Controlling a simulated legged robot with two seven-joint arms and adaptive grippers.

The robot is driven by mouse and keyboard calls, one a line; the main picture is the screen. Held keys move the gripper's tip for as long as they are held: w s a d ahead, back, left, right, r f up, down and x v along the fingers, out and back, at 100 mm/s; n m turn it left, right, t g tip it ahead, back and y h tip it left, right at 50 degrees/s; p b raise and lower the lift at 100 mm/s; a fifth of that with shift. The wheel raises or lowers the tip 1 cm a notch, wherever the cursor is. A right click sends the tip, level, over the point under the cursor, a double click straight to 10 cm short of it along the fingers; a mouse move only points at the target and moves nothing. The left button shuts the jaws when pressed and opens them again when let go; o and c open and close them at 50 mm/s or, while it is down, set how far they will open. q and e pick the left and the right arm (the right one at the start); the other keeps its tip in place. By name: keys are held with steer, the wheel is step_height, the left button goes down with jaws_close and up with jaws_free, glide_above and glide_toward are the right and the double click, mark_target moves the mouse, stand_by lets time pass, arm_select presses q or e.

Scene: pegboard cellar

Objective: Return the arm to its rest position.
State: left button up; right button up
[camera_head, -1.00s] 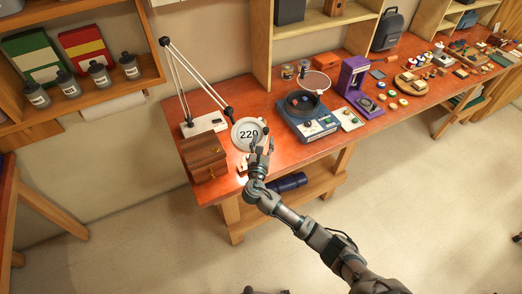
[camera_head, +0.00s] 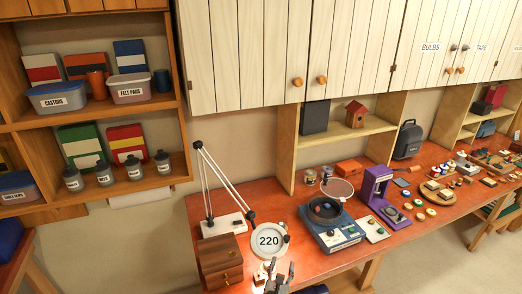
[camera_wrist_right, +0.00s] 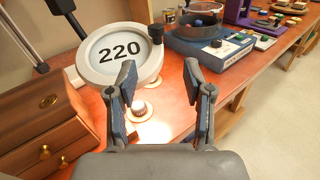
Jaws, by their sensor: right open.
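My right gripper (camera_head: 279,275) is at the bottom of the head view, in front of the workbench edge. In the right wrist view my right gripper (camera_wrist_right: 160,88) is open, its two fingers apart with nothing between them. Beyond the left finger is the round lens of a magnifier lamp (camera_wrist_right: 117,50) showing "220"; it also shows in the head view (camera_head: 269,240). A small silver-and-white knob-like thing (camera_wrist_right: 138,108) sits on the bench beneath the lens, in a bright patch of light. My left gripper is not in view.
A wooden drawer box (camera_head: 221,262) stands left of the lens. A blue machine with a black bowl (camera_head: 330,229) and a purple device (camera_head: 377,193) stand to the right on the red-brown bench (camera_head: 300,271). Shelves and white cabinets (camera_head: 290,50) are above. Floor is open at right.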

steer(key=s+d+f+m+g+y, duration=0.1)
steer(key=s+d+f+m+g, duration=0.3)
steer(key=s+f+m, duration=0.35)
steer(key=s+d+f+m+g+y, duration=0.1)
steer(key=s+d+f+m+g, duration=0.25)
steer(key=s+f+m, duration=0.4)
steer(key=s+d+f+m+g+y, duration=0.2)
steer(key=s+m+g, duration=0.1)
steer(key=s+m, duration=0.6)
steer(key=s+d+f+m+g+y, duration=0.1)
steer(key=s+d+f+m+g, duration=0.35)
steer(key=s, duration=0.75)
step_height(320, 180, down, 24)
steer(key=s+a+m+b, duration=0.1)
steer(key=a+b, duration=0.1)
steer(key=s+d+f+b, duration=0.2)
steer(key=s+d+f, duration=0.1)
steer(key=s+f, duration=1.5)
steer(key=shift+s+d+f+g, duration=0.15)
steer(key=shift+f+g, duration=0.25)
steer(key=shift+f, duration=0.35)
